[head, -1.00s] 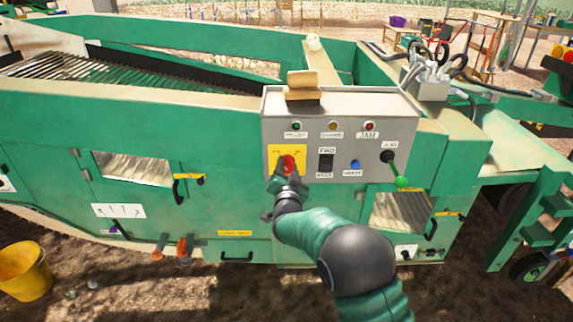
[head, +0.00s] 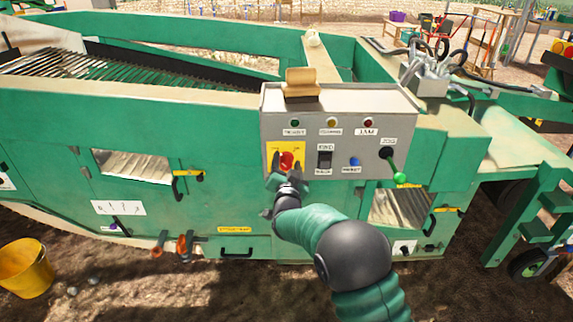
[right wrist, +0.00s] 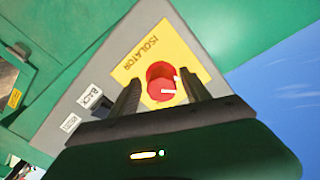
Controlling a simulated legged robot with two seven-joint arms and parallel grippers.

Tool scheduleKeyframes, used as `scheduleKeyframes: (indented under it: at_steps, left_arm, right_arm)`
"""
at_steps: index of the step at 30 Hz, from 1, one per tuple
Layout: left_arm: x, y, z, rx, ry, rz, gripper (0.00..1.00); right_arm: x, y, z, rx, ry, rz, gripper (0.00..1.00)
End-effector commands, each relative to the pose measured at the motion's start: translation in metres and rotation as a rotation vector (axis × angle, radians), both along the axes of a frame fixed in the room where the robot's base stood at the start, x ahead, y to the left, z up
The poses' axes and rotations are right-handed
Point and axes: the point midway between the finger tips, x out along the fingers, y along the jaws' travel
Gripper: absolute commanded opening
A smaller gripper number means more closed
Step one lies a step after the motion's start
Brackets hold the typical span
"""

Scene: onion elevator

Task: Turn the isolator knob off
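The red isolator knob (head: 287,161) sits on a yellow plate (head: 300,148) at the left of the grey control panel (head: 400,112). In the right wrist view the knob (right wrist: 160,80) has a white mark pointing to the right, and the plate (right wrist: 178,50) reads ISOLATOR. My right gripper (head: 288,168) is at the knob. In the right wrist view its two fingers (right wrist: 158,95) are apart, one on each side of the knob. I cannot tell whether they touch it. My left gripper is not in view.
The panel also carries a black switch (head: 324,160), a blue button (head: 354,161) and a jog lever with a green ball (head: 400,178). Coloured lamps line its top. A yellow bucket (head: 25,268) stands on the soil at left. Open ground lies in front of the green machine.

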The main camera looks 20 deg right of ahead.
Motion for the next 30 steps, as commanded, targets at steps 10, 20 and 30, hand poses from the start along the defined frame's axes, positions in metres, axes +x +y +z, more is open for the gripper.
scheduleKeyframes:
  at_steps: [10, 20, 30]
  left_arm:
    - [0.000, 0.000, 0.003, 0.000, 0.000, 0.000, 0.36]
    - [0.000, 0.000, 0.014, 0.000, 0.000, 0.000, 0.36]
    - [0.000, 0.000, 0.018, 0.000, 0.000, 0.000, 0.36]
  right_arm:
    - [-0.015, 0.006, 0.001, 0.002, 0.002, 0.002, 0.55]
    - [-0.105, 0.032, 0.001, 0.001, 0.003, 0.004, 0.55]
    - [-0.160, 0.047, -0.001, 0.001, 0.001, 0.002, 0.55]
